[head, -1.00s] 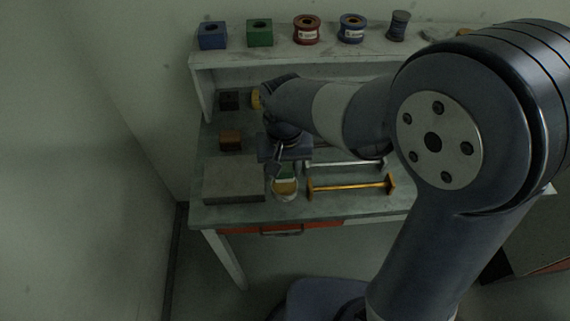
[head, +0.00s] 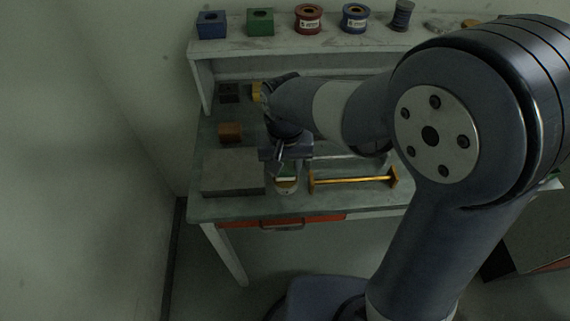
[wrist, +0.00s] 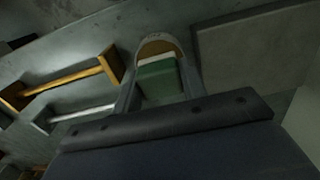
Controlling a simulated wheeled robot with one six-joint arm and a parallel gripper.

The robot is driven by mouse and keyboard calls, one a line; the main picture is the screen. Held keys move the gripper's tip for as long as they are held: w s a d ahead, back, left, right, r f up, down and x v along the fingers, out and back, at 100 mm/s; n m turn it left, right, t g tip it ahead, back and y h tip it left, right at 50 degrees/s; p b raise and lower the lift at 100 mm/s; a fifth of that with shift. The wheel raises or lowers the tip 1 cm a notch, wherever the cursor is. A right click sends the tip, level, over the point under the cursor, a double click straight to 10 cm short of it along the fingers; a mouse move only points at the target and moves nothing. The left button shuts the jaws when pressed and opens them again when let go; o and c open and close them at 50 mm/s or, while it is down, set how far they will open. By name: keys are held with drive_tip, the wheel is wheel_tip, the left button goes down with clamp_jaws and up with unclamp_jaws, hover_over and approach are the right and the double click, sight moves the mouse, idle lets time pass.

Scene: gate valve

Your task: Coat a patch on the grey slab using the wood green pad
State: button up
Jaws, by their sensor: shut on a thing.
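My gripper (head: 287,170) is shut on a green pad (wrist: 160,82) with a pale strip along its far edge. In the head view the pad (head: 286,178) shows just below the jaws. A small round-ended dish (wrist: 158,42) with a pale rim and yellow-brown inside lies under and beyond the pad. It also shows in the head view (head: 287,189). I cannot tell whether the pad touches its contents. The grey slab (head: 232,173) lies flat just left of the gripper in the head view. In the wrist view the slab (wrist: 255,50) is on the right, its top looking plain.
An orange-yellow bar with end blocks (head: 353,180) lies right of the dish, with a silver bar (wrist: 75,115) beside it. A brown block (head: 230,132) and a dark block (head: 229,93) stand behind the slab. A shelf (head: 330,42) with spools and blocks runs along the back.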

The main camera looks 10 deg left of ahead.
sight(285, 165)
drive_tip(key=shift+f+b, duration=0.35)
drive_tip(key=shift+f, duration=0.25)
idle(1.1)
drive_tip(key=shift+r, duration=0.1)
drive_tip(key=shift+r+p, duration=2.9)
drive_tip(key=shift+r, duration=0.55)
